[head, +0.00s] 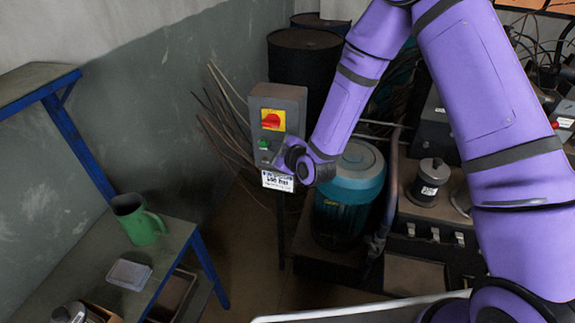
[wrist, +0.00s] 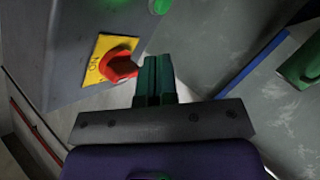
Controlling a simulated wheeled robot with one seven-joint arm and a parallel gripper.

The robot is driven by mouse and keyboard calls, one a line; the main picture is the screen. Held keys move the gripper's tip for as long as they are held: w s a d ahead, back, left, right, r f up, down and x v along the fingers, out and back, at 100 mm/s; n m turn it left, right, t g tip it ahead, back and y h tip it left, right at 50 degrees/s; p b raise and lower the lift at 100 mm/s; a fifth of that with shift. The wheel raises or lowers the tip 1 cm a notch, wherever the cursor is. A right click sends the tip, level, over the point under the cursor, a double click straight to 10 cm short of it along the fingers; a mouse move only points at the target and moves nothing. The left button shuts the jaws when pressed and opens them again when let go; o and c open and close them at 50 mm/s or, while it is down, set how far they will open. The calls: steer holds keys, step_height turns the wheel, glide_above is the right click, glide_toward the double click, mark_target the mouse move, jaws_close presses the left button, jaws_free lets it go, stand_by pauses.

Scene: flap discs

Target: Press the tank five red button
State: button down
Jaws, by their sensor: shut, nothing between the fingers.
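A grey control box (head: 290,100) stands on a post left of centre in the head view. It carries a red knob (head: 271,121) on a yellow plate and a green button (head: 263,144) below. A white label (head: 277,181) hangs under the box; its text is too small to read surely. The wrist view shows the red knob (wrist: 120,67) left of the fingers and the green button (wrist: 160,6) at the top edge. My gripper (wrist: 154,60) is shut and empty, close to the box. In the head view my wrist hides the box's lower part. I see no separate red button on it.
A blue-framed table (head: 70,275) with a green mug (head: 138,220) stands at the left. A teal motor (head: 350,185) is right of the box, dark drums (head: 303,55) behind it. Thin rods (head: 225,115) lean beside it. Machinery with a red button (head: 555,125) fills the right.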

steer(key=s+a+f+t, duration=0.1)
steer(key=s+f+t, duration=0.1)
steer(key=s+f, duration=0.4)
steer(key=shift+s+a+f+t, duration=0.15)
steer(key=shift+a+f+t, duration=0.25)
steer(key=shift+f, duration=2.25)
steer(key=w+d, duration=0.3)
steer(key=w, duration=0.5)
steer(key=shift+w, duration=0.15)
steer(key=shift+w+d, duration=0.1)
steer(key=shift+w, duration=0.05)
steer(key=shift+w+d, duration=0.1)
steer(key=shift+w, duration=0.1)
steer(key=shift+w+d, duration=0.15)
steer(key=shift+w, duration=0.35)
stand_by(0.8)
steer(key=shift+s, duration=0.15)
steer(key=shift+s+a, duration=0.3)
steer(key=shift+s, duration=0.4)
